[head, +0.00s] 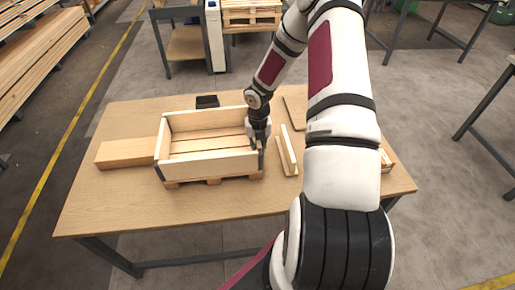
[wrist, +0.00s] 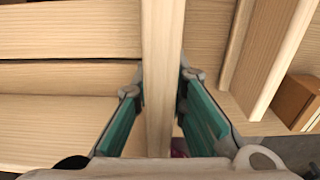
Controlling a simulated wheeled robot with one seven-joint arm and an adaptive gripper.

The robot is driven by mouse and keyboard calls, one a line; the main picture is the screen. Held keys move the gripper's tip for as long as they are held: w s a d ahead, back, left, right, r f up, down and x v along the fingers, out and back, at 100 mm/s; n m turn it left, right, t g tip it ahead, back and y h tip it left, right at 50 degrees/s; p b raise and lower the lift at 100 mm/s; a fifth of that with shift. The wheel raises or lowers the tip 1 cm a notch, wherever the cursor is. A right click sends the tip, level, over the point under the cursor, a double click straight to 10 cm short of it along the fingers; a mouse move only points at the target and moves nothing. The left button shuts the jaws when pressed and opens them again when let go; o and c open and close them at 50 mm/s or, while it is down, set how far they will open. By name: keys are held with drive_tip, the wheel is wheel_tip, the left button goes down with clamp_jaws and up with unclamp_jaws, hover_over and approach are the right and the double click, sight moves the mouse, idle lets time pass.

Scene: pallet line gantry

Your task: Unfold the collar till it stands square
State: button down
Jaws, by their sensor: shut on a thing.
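The collar (head: 210,164) is a pale wooden frame of four boards with dark metal corners. It stands opened out on a small pallet (head: 214,180) on the table, with slats showing inside it. In the head view it looks close to a rectangle, but I cannot tell whether its corners are exactly square. My gripper (head: 257,143) is at its right end, pointing down. In the wrist view my gripper (wrist: 161,95) has its teal-padded fingers on both sides of an upright collar board (wrist: 160,45), shut on it. My arm hides part of the right wall in the head view.
On the table (head: 130,208), a wooden block (head: 125,153) lies left of the collar and a black object (head: 207,101) behind it. Loose wooden strips (head: 287,155) lie close to the right. A flat board (head: 295,110) lies behind them. The front table strip is clear.

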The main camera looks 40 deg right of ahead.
drive_tip(key=shift+s+d, duration=0.1)
drive_tip(key=shift+d, duration=0.1)
drive_tip(key=c, duration=1.6)
unclamp_jaws()
drive_tip(key=shift+r, duration=0.15)
wheel_tip(320, 180, up, 11)
drive_tip(key=shift+f, duration=0.1)
drive_tip(key=shift+r, duration=0.5)
